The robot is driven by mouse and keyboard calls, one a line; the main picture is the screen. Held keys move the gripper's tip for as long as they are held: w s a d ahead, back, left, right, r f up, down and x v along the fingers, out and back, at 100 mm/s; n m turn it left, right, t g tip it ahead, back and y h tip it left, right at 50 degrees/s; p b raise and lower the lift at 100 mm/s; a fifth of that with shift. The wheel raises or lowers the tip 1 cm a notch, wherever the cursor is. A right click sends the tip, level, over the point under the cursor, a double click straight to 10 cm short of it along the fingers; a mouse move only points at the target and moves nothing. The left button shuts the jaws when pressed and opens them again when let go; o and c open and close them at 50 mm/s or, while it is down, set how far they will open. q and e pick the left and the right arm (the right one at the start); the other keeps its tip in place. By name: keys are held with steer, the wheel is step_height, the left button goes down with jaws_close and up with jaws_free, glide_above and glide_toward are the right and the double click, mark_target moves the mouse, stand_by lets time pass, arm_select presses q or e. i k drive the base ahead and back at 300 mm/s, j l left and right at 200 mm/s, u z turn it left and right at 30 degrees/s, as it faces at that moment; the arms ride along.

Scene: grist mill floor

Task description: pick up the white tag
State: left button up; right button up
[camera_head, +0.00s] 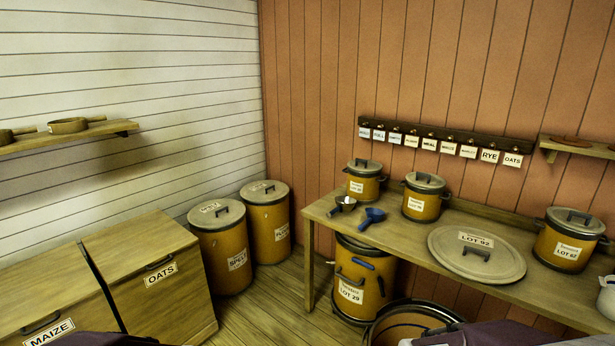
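A row of several white tags hangs from a dark peg rail (450,137) on the orange plank wall. The rightmost tag (512,160) reads OATS and the tag beside it (489,155) reads RYE. Another tag (429,144) seems to read MEAL; the lettering on the others is too small to read surely. I cannot tell which single tag the task means. A white LOT 92 label (476,240) is on the large round lid (450,250) on the bench. Neither of my grippers shows; only dark purple shapes, probably my arms, show at the bottom edge.
Bins (160,278) and drums (222,245) line the left. Some floor (265,305) between is clear.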

mark_target(395, 137)
steer(key=i+j+u, duration=0.25)
steer(key=i+j, duration=0.3)
steer(key=i+j+u, duration=0.2)
steer(key=i+j, duration=0.25)
steer(key=i, duration=0.2)
steer(key=i+l+z, duration=0.15)
steer(key=i+z, duration=0.35)
steer(key=i, duration=0.35)
steer(key=i+j+z, duration=0.2)
steer(key=i+z, duration=0.25)
steer(key=i, duration=0.35)
